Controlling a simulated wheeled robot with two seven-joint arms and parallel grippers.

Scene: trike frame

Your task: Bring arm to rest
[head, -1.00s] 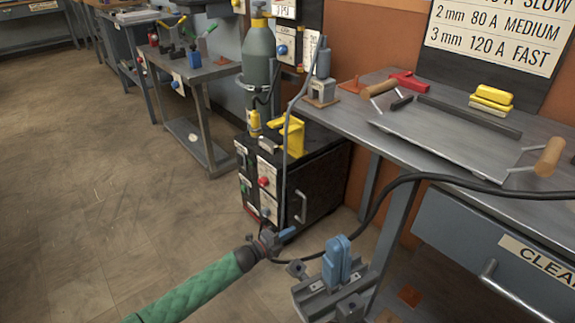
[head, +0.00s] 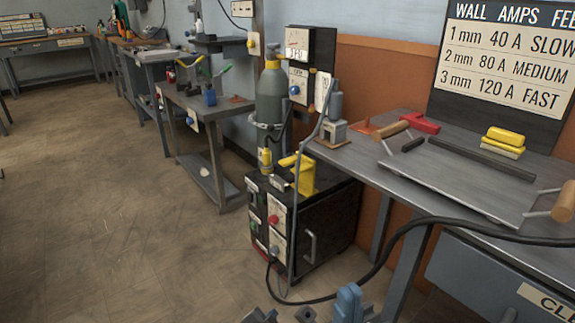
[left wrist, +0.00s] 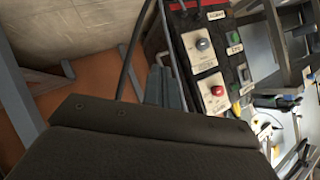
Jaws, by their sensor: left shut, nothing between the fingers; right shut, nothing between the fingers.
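The rest of that gripper is mostly cut off.
A dark welding cabinet (head: 325,232) with a gas bottle (head: 270,98) stands ahead. A workbench (head: 465,192) with hand tools is at the right. A black cable (head: 385,250) runs from the cabinet past the bench. Open floor (head: 110,220) lies at the left.

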